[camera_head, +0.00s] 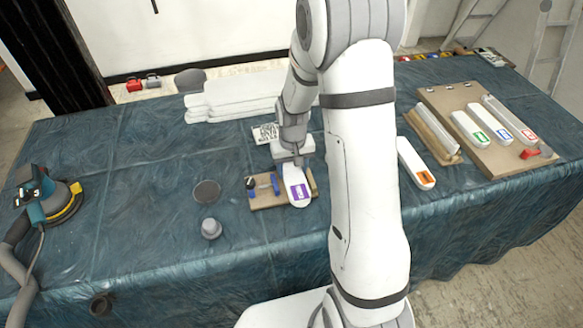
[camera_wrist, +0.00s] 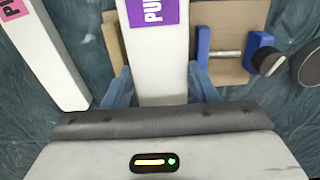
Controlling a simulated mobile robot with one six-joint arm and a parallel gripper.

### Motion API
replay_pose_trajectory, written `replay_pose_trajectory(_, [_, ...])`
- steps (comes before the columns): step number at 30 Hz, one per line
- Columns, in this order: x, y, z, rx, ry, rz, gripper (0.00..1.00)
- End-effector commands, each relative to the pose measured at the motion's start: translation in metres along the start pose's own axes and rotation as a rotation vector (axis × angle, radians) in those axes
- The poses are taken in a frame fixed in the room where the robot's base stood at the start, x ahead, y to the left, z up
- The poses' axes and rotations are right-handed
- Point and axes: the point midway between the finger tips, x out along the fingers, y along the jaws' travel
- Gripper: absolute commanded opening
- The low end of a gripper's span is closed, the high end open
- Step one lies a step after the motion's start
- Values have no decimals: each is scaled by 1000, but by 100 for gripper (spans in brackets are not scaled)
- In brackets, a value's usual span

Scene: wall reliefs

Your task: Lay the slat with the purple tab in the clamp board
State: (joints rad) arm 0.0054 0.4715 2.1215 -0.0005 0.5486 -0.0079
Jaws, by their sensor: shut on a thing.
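The white slat with the purple tab (camera_head: 299,190) is held in my gripper (camera_head: 296,164), and its tab end points toward the table's front edge. In the wrist view this slat (camera_wrist: 158,60) runs straight out between the two blue fingers of my gripper (camera_wrist: 160,88), which are shut on its sides. The small wooden clamp board (camera_head: 268,203) is directly under the slat, showing on both sides of it. A blue clamp (camera_wrist: 252,48) stands on the board to the right of the slat in the wrist view. I cannot tell whether the slat touches the board.
A slat with a pink tab (camera_wrist: 50,55) lies left in the wrist view. A slat with an orange tab (camera_head: 415,165) lies right of my arm. A rack board (camera_head: 492,165) holds several slats. A grey knob (camera_head: 211,229), dark disc (camera_head: 207,192) and sander (camera_head: 48,195) stand left.

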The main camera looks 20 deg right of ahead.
Motion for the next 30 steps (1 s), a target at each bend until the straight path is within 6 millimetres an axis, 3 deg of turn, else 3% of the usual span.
replay_pose_trajectory(30, [22,1,0,2,0,0,26])
